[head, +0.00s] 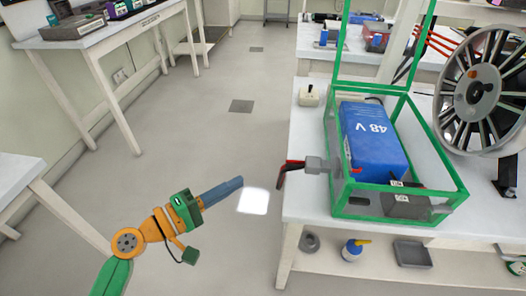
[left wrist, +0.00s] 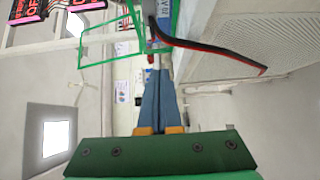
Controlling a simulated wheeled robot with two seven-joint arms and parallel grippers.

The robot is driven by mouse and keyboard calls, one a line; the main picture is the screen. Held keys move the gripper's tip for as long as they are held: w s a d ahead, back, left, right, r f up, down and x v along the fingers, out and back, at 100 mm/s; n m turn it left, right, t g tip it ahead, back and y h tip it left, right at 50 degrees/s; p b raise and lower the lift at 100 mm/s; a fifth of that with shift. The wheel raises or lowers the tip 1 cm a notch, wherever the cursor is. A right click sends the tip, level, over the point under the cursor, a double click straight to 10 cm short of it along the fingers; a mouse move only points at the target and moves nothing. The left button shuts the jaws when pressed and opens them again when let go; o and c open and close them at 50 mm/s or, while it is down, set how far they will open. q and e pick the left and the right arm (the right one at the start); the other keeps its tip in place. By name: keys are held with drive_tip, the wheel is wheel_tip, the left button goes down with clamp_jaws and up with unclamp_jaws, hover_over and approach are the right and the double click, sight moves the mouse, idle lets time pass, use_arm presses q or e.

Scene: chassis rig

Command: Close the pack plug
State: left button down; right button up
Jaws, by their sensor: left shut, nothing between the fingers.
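The pack plug looks to be the grey block (head: 316,165) at the left side of the green frame (head: 334,186), with a short red and black cable (head: 287,172) hanging off its left. I cannot tell how far the plug is seated. Inside the frame lies a blue 48 V pack (head: 372,142). My left gripper (head: 241,181) is shut and empty, out over the floor left of the table, apart from the cable. In the left wrist view the blue fingers (left wrist: 158,75) are together, and the cable (left wrist: 210,50) passes beyond them to the right.
The white table (head: 305,205) carries the frame, and its left edge lies between my gripper and the plug. A small pale box (head: 310,95) sits behind the plug. A large spoked wheel (head: 483,90) stands at the right. The floor around my gripper is clear.

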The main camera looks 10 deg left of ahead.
sight(313, 165)
use_arm(q)
drive_tip(key=shift+h, duration=0.3)
drive_tip(key=w+d+p, duration=0.1)
drive_tip(key=w+d, duration=0.1)
drive_tip(key=d, duration=0.2)
drive_tip(key=w+d+r+p, duration=0.1)
drive_tip(key=d, duration=0.3)
drive_tip(key=w+d+r+p, duration=0.1)
drive_tip(key=w+d, duration=0.1)
drive_tip(key=d, duration=0.2)
drive_tip(key=shift+w+d+p, duration=0.15)
drive_tip(key=shift+w+p, duration=0.15)
drive_tip(key=shift+f, duration=0.15)
use_arm(e)
drive_tip(key=r, duration=0.2)
drive_tip(key=s+r, duration=0.1)
drive_tip(key=shift+d+r, duration=0.1)
drive_tip(key=shift+d, duration=0.2)
